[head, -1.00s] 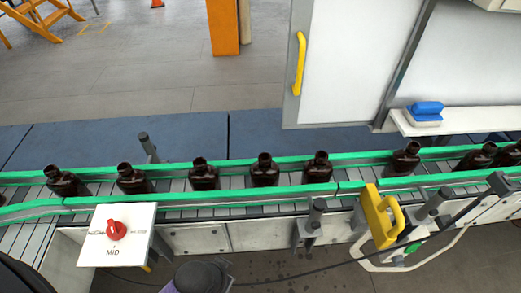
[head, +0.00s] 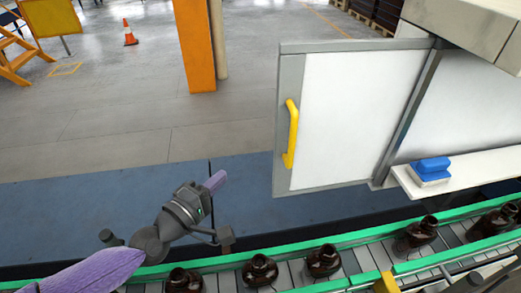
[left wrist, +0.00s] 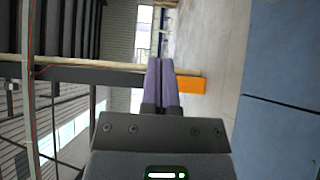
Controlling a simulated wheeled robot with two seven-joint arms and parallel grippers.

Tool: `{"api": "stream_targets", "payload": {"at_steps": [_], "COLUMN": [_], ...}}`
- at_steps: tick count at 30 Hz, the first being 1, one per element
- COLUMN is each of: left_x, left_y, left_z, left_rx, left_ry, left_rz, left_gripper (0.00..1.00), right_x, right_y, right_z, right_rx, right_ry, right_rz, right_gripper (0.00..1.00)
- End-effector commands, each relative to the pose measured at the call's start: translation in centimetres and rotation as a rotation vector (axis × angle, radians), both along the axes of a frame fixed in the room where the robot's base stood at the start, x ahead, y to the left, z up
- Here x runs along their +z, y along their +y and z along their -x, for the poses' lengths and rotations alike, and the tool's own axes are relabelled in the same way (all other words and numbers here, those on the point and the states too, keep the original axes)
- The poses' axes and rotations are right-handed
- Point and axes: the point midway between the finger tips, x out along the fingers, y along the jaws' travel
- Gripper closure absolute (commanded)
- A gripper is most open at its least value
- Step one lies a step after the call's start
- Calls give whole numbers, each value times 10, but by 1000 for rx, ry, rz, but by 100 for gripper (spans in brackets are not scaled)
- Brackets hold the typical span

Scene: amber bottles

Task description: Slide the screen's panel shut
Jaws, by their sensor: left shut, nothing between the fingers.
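The screen's panel (head: 345,125) is a white sheet in a grey frame, standing behind the conveyor at the right of the head view. A yellow upright handle (head: 291,134) is fixed near its left edge. A dark upright post (head: 409,105) stands toward the panel's right side, with more white screen (head: 460,110) beyond it. My left gripper (head: 216,181) is left of the handle, apart from it, above the blue floor strip. Its purple fingers (left wrist: 162,82) are closed together and empty in the left wrist view. My right gripper is not in view.
A conveyor with green rails (head: 350,243) carries several amber bottles (head: 324,261) along the front. A blue and white block (head: 431,170) lies on a white shelf (head: 470,175) at right. An orange column (head: 194,45) stands behind. The space between gripper and handle looks clear.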

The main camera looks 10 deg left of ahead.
Motion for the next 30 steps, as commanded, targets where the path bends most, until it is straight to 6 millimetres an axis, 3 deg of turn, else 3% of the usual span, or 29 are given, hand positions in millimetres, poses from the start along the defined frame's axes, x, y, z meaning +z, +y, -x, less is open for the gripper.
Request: {"api": "stream_targets", "payload": {"at_steps": [6,13,21,30], "left_x": [5,2,4,2], "left_y": [-18,-37,-70,-73], "left_z": [-41,-87,-99,-100], "left_rx": [-2,-3,-5,-4], "left_ry": [-6,-4,-2,-1], "left_rz": [2,0,-1,-3], "left_gripper": [100,100,100,100], "right_x": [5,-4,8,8], "right_y": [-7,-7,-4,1], "right_z": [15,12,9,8], "right_rx": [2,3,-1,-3], "right_ry": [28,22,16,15], "right_rz": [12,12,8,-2], "right_gripper": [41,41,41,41]}}
